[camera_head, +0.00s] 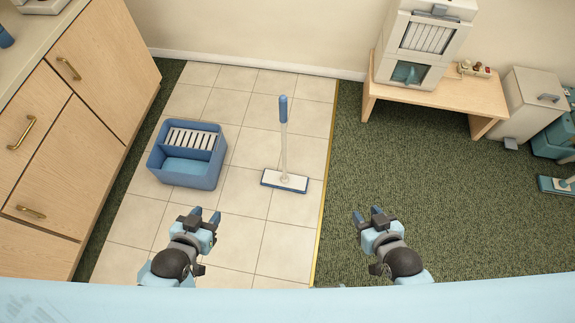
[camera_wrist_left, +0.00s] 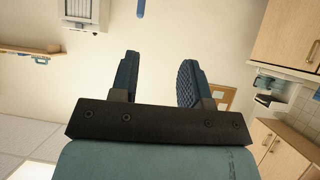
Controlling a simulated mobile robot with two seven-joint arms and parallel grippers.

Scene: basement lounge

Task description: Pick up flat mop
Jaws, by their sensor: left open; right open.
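The flat mop (camera_head: 284,143) stands upright on the tiled floor in the head view. It has a white pole, a blue grip at the top and a flat white and blue head on the tiles. A blue tip at the top of the left wrist view (camera_wrist_left: 140,9) looks like its grip. My left gripper (camera_head: 206,216) is open and empty, nearer to me and left of the mop. Its two fingers also show apart in the left wrist view (camera_wrist_left: 160,80). My right gripper (camera_head: 369,216) is open and empty, to the right of the mop over the carpet.
A blue bucket with a white slatted insert (camera_head: 187,155) stands left of the mop. Wooden cabinets (camera_head: 75,120) line the left. A low wooden table (camera_head: 435,97) bears a white machine (camera_head: 420,45). A bin (camera_head: 522,105) stands at the right. Carpet between is clear.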

